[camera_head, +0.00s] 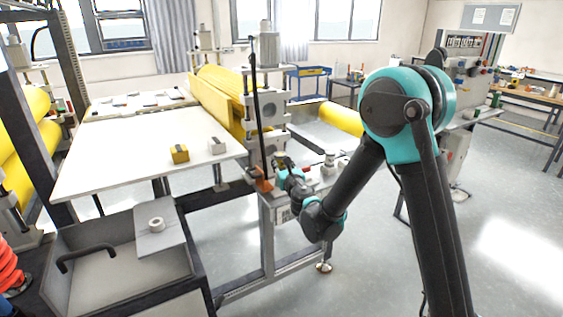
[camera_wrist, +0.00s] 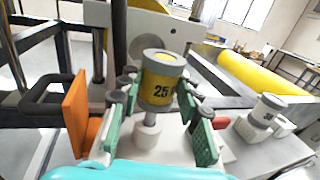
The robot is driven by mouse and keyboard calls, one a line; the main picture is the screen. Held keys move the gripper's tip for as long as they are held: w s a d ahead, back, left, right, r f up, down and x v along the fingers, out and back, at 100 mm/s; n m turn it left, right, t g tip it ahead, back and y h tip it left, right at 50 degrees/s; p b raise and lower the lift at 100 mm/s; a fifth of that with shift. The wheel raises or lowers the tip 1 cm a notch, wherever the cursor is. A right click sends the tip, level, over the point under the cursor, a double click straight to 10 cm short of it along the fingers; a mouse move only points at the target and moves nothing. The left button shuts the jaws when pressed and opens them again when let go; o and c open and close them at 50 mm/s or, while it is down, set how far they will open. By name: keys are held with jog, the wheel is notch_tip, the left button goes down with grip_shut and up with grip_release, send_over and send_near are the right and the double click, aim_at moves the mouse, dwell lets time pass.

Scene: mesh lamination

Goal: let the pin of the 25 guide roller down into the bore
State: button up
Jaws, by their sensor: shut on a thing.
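The 25 guide roller (camera_wrist: 160,82) is upright in the wrist view, with a grey top and a yellow band marked 25. My gripper (camera_wrist: 158,95) is shut on it, with a green-padded finger on each side. Below the roller is a short grey pin, directly above or entering a pale round boss (camera_wrist: 148,138). The bore is hidden, so I cannot tell how deep the pin sits. In the head view my gripper (camera_head: 283,163) is at the machine's front corner, and the held roller is too small to make out clearly.
A second labelled roller (camera_wrist: 266,109) stands in a white block to the right. An orange plate (camera_wrist: 76,108) stands close left of my gripper. A machine upright (camera_head: 266,112) rises behind.

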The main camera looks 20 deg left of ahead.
jog(key=shift+f, duration=1.8)
jog(key=o, duration=1.3)
notch_tip(320, 180, up, 10)
